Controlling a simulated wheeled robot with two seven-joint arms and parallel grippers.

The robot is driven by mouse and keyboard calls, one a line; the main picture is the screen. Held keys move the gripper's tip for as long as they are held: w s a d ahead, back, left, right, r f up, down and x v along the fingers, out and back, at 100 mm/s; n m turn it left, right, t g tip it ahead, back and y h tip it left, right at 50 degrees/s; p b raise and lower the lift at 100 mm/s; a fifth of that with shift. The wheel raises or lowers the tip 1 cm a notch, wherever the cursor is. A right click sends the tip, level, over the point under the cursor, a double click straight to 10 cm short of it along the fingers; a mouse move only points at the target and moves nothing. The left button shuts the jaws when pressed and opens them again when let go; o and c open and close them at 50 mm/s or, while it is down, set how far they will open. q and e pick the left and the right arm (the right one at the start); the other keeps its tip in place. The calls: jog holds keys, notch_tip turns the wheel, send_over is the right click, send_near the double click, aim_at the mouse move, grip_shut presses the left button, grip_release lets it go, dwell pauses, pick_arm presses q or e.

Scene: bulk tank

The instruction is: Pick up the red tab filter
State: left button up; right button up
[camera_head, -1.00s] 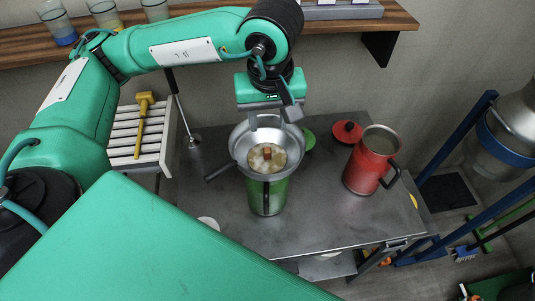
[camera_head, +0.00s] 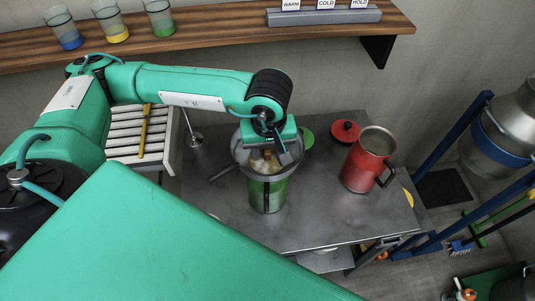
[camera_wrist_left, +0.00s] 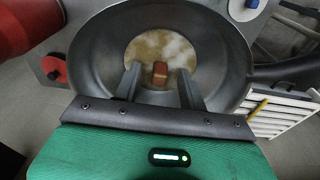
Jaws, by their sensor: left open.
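The filter (camera_wrist_left: 148,50) is a pale, tan-stained disc with a red-brown tab (camera_wrist_left: 160,70) standing up at its middle. It lies in the bottom of a grey metal funnel (camera_wrist_left: 95,55). In the head view the funnel (camera_head: 238,150) sits on top of a green can (camera_head: 267,194), and the tab (camera_head: 267,154) shows just below my gripper. My left gripper (camera_wrist_left: 160,86) is open, pointing down into the funnel, with one finger on each side of the tab. Gaps show beside the tab. My gripper (camera_head: 268,152) hides part of the funnel in the head view. My right gripper is not in view.
A red jug (camera_head: 364,162) stands right of the can on the grey metal table (camera_head: 310,220), with a red lid (camera_head: 345,130) and a green lid (camera_head: 307,138) behind. A white slatted rack (camera_head: 125,140) is at left. A wooden shelf (camera_head: 215,30) runs above.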

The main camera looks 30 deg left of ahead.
pick_arm(q)
grip_shut()
jog(key=shift+r, duration=0.1)
